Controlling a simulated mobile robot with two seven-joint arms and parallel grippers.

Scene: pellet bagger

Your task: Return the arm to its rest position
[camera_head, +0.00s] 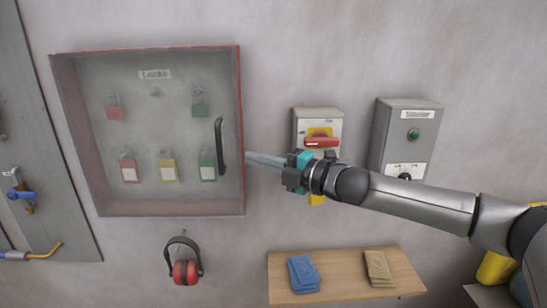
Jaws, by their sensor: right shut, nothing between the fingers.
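My right arm comes in from the right edge and stretches left across the wall. Its gripper (265,161) is shut and empty, with the fingertips close to the right edge of the lock cabinet (75,130). I cannot tell whether they touch it. The cabinet's clear door has a black handle (220,146) and looks closed. My left gripper is not in view.
Several padlocks hang in the cabinet. A red and yellow switch (321,140) is partly behind my gripper. A grey starter box (390,135) is above my forearm. Red earmuffs (185,272) hang below the cabinet. A wooden shelf (340,277) holds blue and tan gloves.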

